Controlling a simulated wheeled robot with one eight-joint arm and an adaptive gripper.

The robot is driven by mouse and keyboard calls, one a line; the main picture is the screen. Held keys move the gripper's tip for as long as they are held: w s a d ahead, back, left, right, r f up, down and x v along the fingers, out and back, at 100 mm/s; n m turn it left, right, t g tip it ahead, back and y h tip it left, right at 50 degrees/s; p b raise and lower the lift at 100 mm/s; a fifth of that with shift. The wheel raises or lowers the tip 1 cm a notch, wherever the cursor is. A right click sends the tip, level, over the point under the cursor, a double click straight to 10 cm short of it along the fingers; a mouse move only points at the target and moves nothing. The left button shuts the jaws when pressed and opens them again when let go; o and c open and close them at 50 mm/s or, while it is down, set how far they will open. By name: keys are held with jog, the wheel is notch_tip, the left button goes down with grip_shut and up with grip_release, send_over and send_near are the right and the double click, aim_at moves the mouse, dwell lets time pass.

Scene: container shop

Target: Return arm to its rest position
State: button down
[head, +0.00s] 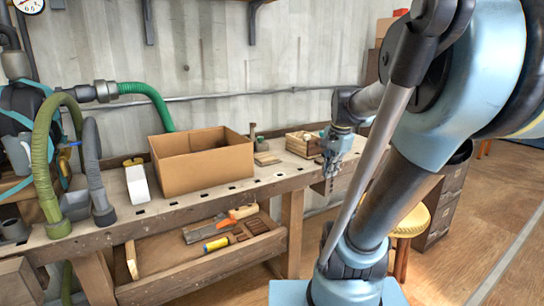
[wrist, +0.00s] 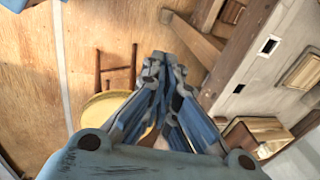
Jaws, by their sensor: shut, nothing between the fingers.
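My gripper (head: 332,170) hangs at the end of my blue arm, near the front edge at the right end of the workbench (head: 115,232) in the head view. In the wrist view my gripper (wrist: 168,62) points away from the camera with its fingertips together. It is shut and empty. The wrist view shows the floor, a stool and part of the bench top beyond the fingers. My arm reaches across the right side of the head view and hides part of the room behind it.
An open cardboard box (head: 205,172) stands on the bench, with a small wooden crate (head: 303,146) to its right. Hoses (head: 45,150) stand at the left. An open drawer (head: 205,272) holds tools. A yellow stool (head: 411,221) stands behind my arm. Floor is clear at the right.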

jog(key=s+f+n, duration=1.1)
jog(key=s+f, duration=0.1)
jog(key=s, duration=0.1)
jog(key=shift+s+a+h, duration=0.2)
jog(key=shift+a+h, duration=0.2)
jog(key=shift+a, duration=0.05)
jog(key=shift+f, duration=0.1)
jog(key=shift+w+f, duration=0.2)
jog(key=shift+w, duration=0.25)
